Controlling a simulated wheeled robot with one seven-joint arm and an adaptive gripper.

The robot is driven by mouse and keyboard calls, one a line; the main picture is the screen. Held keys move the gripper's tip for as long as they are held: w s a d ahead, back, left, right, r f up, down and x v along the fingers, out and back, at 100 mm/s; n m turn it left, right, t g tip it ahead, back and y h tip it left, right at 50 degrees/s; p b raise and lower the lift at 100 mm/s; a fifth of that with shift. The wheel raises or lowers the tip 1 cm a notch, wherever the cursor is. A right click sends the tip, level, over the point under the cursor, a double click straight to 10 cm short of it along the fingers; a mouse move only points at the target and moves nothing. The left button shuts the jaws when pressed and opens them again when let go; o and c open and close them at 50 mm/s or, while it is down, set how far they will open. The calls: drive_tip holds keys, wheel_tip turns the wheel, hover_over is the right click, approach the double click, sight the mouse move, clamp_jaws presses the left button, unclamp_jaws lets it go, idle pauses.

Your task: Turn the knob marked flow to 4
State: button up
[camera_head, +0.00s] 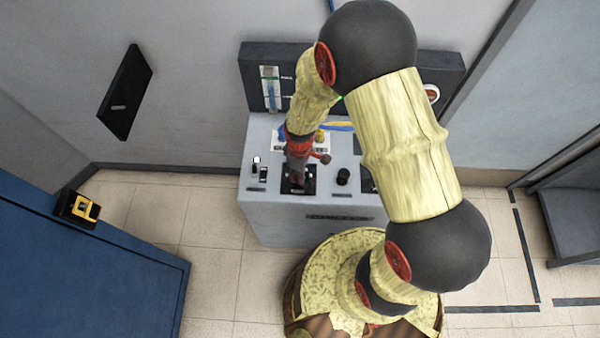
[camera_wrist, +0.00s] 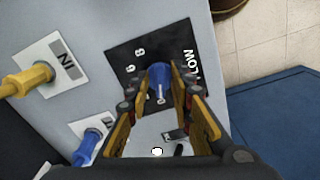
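The flow knob (camera_wrist: 159,77) is blue with a white line, on a black plate (camera_wrist: 135,53) marked FLOW in the wrist view. The digits 6 and 8 show on the plate's left side; other digits are hidden, and I cannot tell which number the line meets. My gripper (camera_wrist: 160,97) is open, one finger on each side of the knob, with a gap seeming to show on both sides. In the head view my gripper (camera_head: 297,165) is over the black plate (camera_head: 298,185) on the grey console (camera_head: 268,209), and the knob is hidden.
A yellow fitting (camera_wrist: 28,80) on a plate marked IN and a blue fitting (camera_wrist: 88,147) stand beside the flow plate. Another black knob (camera_head: 343,176) and a toggle switch (camera_head: 256,161) are on the console top. A blue surface (camera_head: 80,265) lies at left.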

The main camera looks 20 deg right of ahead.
clamp_jaws()
idle(0.5)
drive_tip(key=m, duration=0.3)
drive_tip(key=shift+m, duration=0.3)
drive_tip(key=m, duration=0.3)
drive_tip(key=shift+s+a+m, duration=0.1)
drive_tip(key=shift+m, duration=0.2)
drive_tip(key=m, duration=0.6)
drive_tip(key=shift+a+m, duration=0.15)
drive_tip(key=shift+m, duration=0.25)
drive_tip(key=shift+o, duration=1)
unclamp_jaws()
